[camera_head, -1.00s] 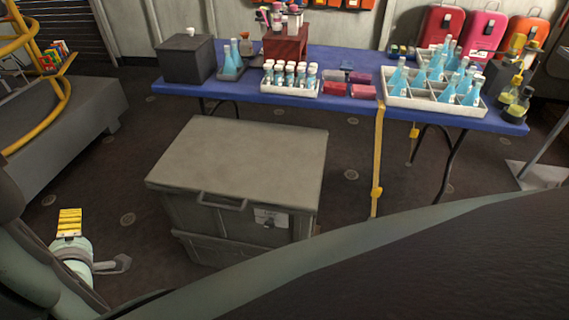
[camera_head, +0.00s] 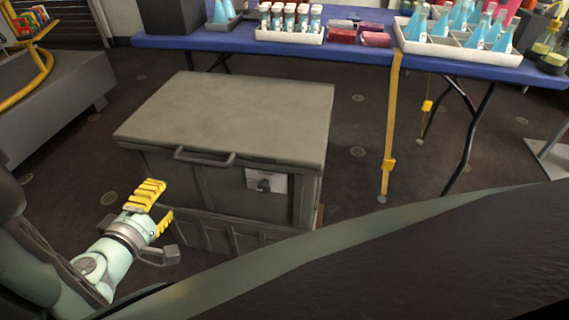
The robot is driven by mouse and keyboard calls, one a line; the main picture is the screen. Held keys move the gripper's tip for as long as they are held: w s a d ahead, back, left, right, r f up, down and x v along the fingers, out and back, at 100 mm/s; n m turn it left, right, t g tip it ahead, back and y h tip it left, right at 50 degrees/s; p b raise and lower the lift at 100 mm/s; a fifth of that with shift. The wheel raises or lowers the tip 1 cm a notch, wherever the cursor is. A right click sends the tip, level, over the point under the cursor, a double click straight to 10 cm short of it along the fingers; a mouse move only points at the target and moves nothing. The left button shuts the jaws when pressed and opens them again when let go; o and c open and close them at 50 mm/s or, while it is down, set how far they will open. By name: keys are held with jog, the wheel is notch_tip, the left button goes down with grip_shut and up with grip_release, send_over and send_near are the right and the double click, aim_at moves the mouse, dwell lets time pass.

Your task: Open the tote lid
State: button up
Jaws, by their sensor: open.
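The grey tote (camera_head: 215,190) stands on the floor in the middle of the head view. Its flat grey lid (camera_head: 235,112) lies shut on top. A dark bar handle (camera_head: 204,157) sits on the lid's near edge. A white label with a dark latch or knob (camera_head: 265,182) is on the near face, right of the handle. My gripper (camera_head: 155,208), with yellow ribbed fingers, is at the left, near the tote's front left corner. It is open, appears empty, and looks lower than the handle. I cannot tell whether it touches the tote.
A blue table (camera_head: 345,50) with bottles and trays stands behind the tote. A yellow strap (camera_head: 391,125) hangs from its front edge. A grey bench-like block (camera_head: 60,105) is at the left. Dark floor lies free between the block and the tote.

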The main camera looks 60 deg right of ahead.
aim_at(194, 163)
jog(key=b+x, duration=0.1)
jog(key=x, duration=1.4)
jog(key=shift+s+d, duration=0.1)
jog(key=shift+d, duration=0.1)
jog(key=shift+a, duration=0.1)
grip_shut()
